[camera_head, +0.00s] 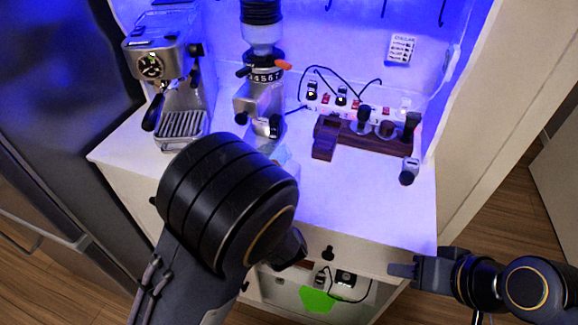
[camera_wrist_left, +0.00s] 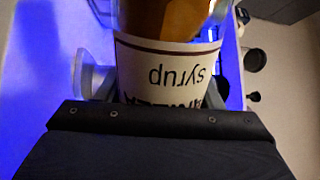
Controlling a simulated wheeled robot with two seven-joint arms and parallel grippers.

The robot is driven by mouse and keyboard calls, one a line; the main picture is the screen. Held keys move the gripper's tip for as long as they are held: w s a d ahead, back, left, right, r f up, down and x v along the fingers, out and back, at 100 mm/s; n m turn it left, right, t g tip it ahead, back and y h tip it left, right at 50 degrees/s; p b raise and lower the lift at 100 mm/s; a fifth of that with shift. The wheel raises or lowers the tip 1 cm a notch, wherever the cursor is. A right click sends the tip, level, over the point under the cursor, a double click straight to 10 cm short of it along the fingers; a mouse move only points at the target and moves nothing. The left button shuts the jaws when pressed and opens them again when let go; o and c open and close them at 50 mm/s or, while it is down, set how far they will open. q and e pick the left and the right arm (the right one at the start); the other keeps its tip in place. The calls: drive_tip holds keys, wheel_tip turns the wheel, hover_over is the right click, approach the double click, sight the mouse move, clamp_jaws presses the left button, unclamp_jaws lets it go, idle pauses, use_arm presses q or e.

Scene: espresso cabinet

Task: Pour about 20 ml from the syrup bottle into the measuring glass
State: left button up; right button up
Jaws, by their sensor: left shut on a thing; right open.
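The syrup bottle (camera_wrist_left: 165,55) fills the top middle of the left wrist view, with amber liquid above a pale label whose word "syrup" reads upside down. My left gripper (camera_wrist_left: 160,92) is shut on it, one finger at each side. In the head view my large black left wrist hides the held bottle; a small pale, clear piece (camera_head: 282,154) shows just behind the wrist, and I cannot tell what it is. I cannot make out the measuring glass for sure. My right gripper (camera_head: 403,270) is open and empty, off the counter's front right corner.
The espresso machine (camera_head: 160,62) stands at the back left of the white counter (camera_head: 340,205), with the grinder (camera_head: 262,85) beside it. A dark wooden stand (camera_head: 365,135) with tools and a power strip (camera_head: 355,105) are at the back right. The counter's front right is clear.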

use_arm(q)
drive_tip(key=shift+m+p, duration=0.5)
drive_tip(key=shift+p, duration=0.1)
idle(0.7)
drive_tip(key=shift+d+r+m+h+p, duration=0.25)
drive_tip(key=shift+r+m+p, duration=0.4)
drive_tip(key=shift+p, duration=0.5)
idle(1.1)
